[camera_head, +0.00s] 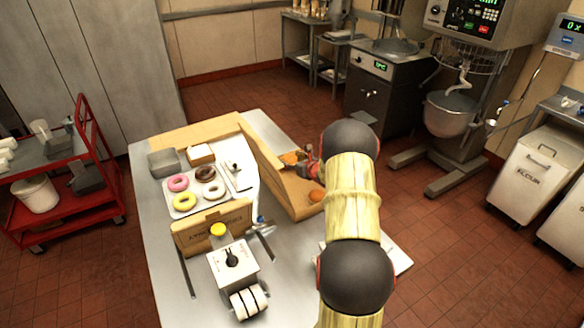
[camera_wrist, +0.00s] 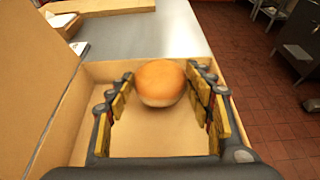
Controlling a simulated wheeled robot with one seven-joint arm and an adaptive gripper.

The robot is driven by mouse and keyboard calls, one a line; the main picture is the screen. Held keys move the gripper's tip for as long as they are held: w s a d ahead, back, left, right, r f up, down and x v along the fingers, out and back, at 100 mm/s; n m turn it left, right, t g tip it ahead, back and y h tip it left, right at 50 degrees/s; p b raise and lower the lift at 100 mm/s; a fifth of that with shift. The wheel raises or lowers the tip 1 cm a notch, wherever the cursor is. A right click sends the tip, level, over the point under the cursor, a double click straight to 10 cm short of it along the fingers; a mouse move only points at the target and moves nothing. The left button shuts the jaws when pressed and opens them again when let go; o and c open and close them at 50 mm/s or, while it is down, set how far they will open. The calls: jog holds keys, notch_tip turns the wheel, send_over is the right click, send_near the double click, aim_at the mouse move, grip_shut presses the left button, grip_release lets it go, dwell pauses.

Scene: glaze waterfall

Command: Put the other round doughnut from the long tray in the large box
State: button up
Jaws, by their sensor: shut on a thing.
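My gripper (camera_wrist: 160,88) is shut on a round golden-brown doughnut (camera_wrist: 160,82), held between the fingertips in the wrist view. In the head view this doughnut (camera_head: 290,157) shows beside the gripper (camera_head: 303,164), at the far end of the large cardboard box (camera_head: 284,190). The box is open, with its lid raised on the left; its bare floor (camera_wrist: 160,135) shows below the fingers in the wrist view. A second round doughnut (camera_head: 316,195) shows at the near end of the box in the head view. A narrow white tray (camera_head: 240,180) lies left of the lid.
A white tray (camera_head: 181,212) with several ring doughnuts stands left of the box on the steel table (camera_head: 160,270). A smaller cardboard box (camera_head: 212,228) and a white device with a dial (camera_head: 232,260) stand nearer. My arm covers the table's right side.

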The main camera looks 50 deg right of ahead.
jog(key=shift+f, duration=1.45)
jog(key=shift+f+b, duration=0.1)
jog(key=shift+b, duration=0.2)
jog(key=o, duration=1.2)
jog(key=shift+c, duration=0.2)
jog(key=shift+s+r, duration=0.2)
jog(key=shift+r, duration=0.05)
jog(key=p+v, duration=0.1)
jog(key=v, duration=1)
jog(key=shift+s+a+r, duration=0.1)
jog(key=shift+s, duration=0.15)
jog(key=shift+r+p, duration=0.1)
jog(key=shift+p, duration=0.25)
